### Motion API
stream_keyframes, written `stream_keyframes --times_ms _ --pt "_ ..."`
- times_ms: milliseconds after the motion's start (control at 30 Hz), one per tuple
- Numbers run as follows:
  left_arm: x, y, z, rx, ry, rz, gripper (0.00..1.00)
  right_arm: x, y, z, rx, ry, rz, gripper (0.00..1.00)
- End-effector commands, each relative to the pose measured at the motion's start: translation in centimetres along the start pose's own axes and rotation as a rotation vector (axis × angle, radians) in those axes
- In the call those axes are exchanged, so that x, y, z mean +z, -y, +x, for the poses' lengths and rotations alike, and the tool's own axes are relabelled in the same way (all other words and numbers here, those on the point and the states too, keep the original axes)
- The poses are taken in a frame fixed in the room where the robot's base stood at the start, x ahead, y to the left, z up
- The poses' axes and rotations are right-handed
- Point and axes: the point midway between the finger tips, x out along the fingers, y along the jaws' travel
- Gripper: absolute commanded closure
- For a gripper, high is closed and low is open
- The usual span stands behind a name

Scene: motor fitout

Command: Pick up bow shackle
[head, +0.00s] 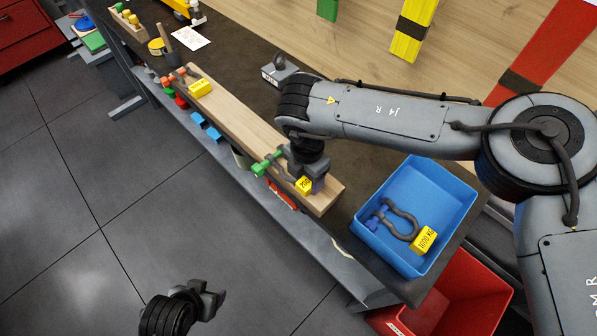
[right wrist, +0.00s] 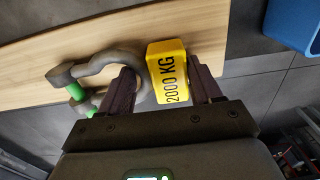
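A grey bow shackle with a green pin (head: 268,162) and a yellow tag (head: 304,185) lies on the near end of a wooden board (head: 240,120). In the right wrist view its bow (right wrist: 98,62) and the tag reading 2000 KG (right wrist: 168,72) show clearly. My right gripper (right wrist: 160,82) is open over it: one finger is at the inside of the bow, the other beside the tag's far edge. I see no clear grip. My left gripper (head: 214,296) hangs over the floor, far from the shackle; its fingers are unclear.
A blue bin (head: 448,190) holds a blue-pinned shackle (head: 401,225) tagged 1000 KG. An orange-pinned shackle (head: 172,78) with a yellow tag lies at the board's far end. A grey block with an eye (head: 279,72) stands behind my right arm. A red bin (head: 465,295) is below.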

Motion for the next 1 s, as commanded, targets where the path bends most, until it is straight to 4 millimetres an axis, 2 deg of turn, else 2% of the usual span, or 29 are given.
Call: stream_keyframes --times_ms 33,133,567,867,1000 --pt "0.0 0.0 0.0 -0.001 0.0 0.001 0.37 0.0 0.0 0.0 0.0 0.0 0.0 0.59" --pt "0.0 0.0 0.0 -0.001 0.0 0.001 0.37 0.0 -0.1 -0.1 0.002 0.0 0.001 0.73" --pt "-0.1 -0.2 -0.2 0.006 -0.001 -0.008 0.37 0.0 -0.1 -0.8 0.003 0.0 0.001 0.73" --pt "-0.3 -0.3 -0.9 0.01 -0.001 -0.012 0.37 0.0 -0.1 -4.3 0.006 -0.001 0.001 0.73" --pt "-0.4 -0.2 -1.1 0.008 -0.001 -0.01 0.37 0.5 2.1 -5.5 0.004 -0.003 0.001 0.73"
